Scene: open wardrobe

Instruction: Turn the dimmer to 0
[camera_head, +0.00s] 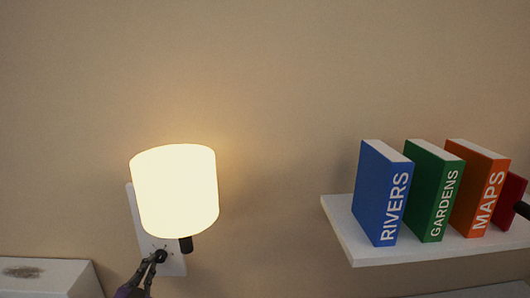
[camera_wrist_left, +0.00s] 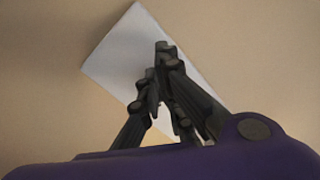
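The dimmer is a small dark round knob (camera_head: 161,256) with tick marks around it. It sits low on a tilted white wall plate (camera_head: 174,266), under a brightly lit lamp with a cylindrical shade (camera_head: 175,190). My left gripper (camera_head: 154,262) comes up from below, its fingertips right at the knob. In the left wrist view the dark fingers (camera_wrist_left: 156,72) are close together in front of the white plate (camera_wrist_left: 133,48). I cannot tell the knob apart from the fingertips there, nor whether they grip it. My right gripper is not clearly seen.
A black socket (camera_head: 186,244) hangs under the shade, just right of the knob. A white shelf (camera_head: 345,232) at right holds blue, green, orange and red books. A dark object (camera_head: 522,210) shows at the right edge. A white surface (camera_head: 70,280) is at lower left.

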